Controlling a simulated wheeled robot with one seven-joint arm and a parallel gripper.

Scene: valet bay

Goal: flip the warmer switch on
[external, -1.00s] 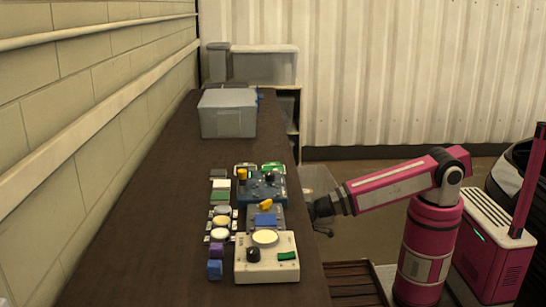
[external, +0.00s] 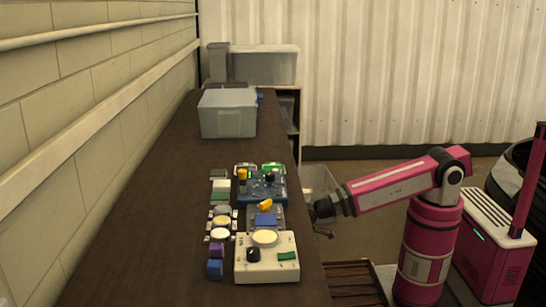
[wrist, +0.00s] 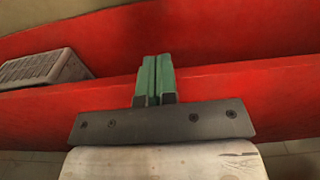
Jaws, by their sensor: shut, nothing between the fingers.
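A cream box (external: 267,274) at the near end of the dark table carries a round pale plate (external: 264,237), a black knob (external: 253,255) and a green switch (external: 287,256). It looks like the warmer, but no label is readable. I cannot tell the switch's position. My gripper (external: 318,212) is beside the table's right edge, apart from the box and to its right. In the wrist view my gripper (wrist: 155,67) shows its green fingers shut together with nothing between them, before a red surface. The box is not recognisable in the wrist view.
A blue device (external: 262,186) and a grey one with a blue pad (external: 265,220) stand behind the cream box. Several small items line its left. A grey bin (external: 228,114) stands farther back. The table's left side (external: 130,225) is clear. A grey ribbed block (wrist: 45,66) shows in the wrist view.

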